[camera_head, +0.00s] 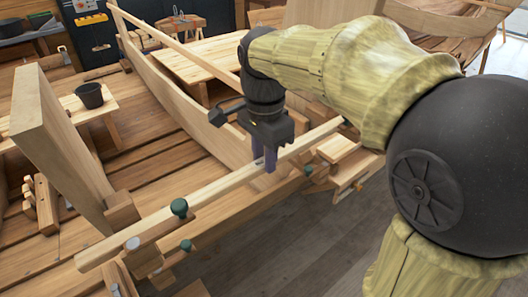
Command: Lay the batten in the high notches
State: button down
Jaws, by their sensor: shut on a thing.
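The batten (215,188) is a long pale wooden strip that runs from lower left to upper right. My gripper (264,165) points down and is shut on the batten right of its middle. The batten's left end passes over a wooden support (146,262) with green knobs (179,208). Its right end reaches a second wooden support (337,149), also with green knobs. I cannot tell whether the batten touches either support. The notches cannot be made out at this size.
A thick upright plank (50,140) stands at left, behind the batten. A dark bucket (90,95) sits on a bench beside it. Curved hull planking (180,95) lies behind my gripper. The grey floor (285,235) in front is clear.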

jog(key=shift+f, duration=0.1)
jog(key=c, duration=1.2)
grip_release()
jog(key=shift+o, duration=0.2)
notch_tip(320, 180, up, 12)
jog(key=shift+b, duration=0.45)
jog(key=shift+d, duration=0.1)
